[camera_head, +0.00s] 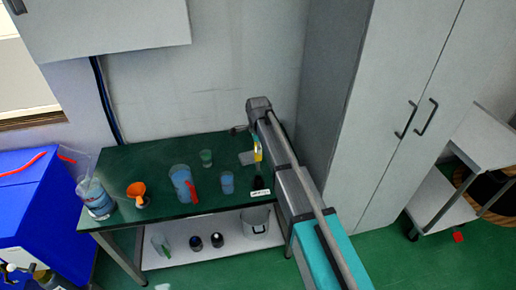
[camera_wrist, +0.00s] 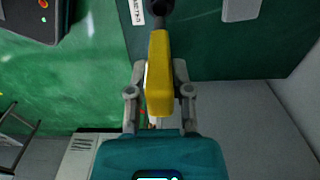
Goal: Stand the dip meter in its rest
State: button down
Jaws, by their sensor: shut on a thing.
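The dip meter (camera_wrist: 159,70) is a yellow, elongated tool between the two grey fingers of my gripper (camera_wrist: 160,92) in the wrist view. My gripper is shut on it. In the head view the dip meter (camera_head: 257,150) shows as a small yellow piece beside my arm, above the table's right part. A small black piece (camera_head: 258,182), which looks like the rest, stands below it behind a white label (camera_head: 259,194). In the wrist view a dark round part (camera_wrist: 162,8) lies at the meter's far end, beside the label (camera_wrist: 136,12). I cannot tell whether they touch.
The green table (camera_head: 135,160) carries a blue-filled jug (camera_head: 181,182) with a red handle, a blue beaker (camera_head: 227,183), a green beaker (camera_head: 206,158), an orange funnel (camera_head: 137,190) and a large container (camera_head: 96,199). A grey block (camera_head: 247,158) is near the meter. A tall cabinet (camera_head: 385,110) stands right.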

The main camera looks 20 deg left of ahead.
aim_at(258, 160)
jog(key=shift+f+b, duration=4.4)
jog(key=shift+f, duration=0.1)
dwell(0.6)
jog(key=shift+c, duration=2.3)
grip_release()
jog(key=shift+r, duration=0.25)
notch_tip(258, 160, up, 15)
jog(key=p, duration=1.6)
jog(key=shift+r, duration=0.2)
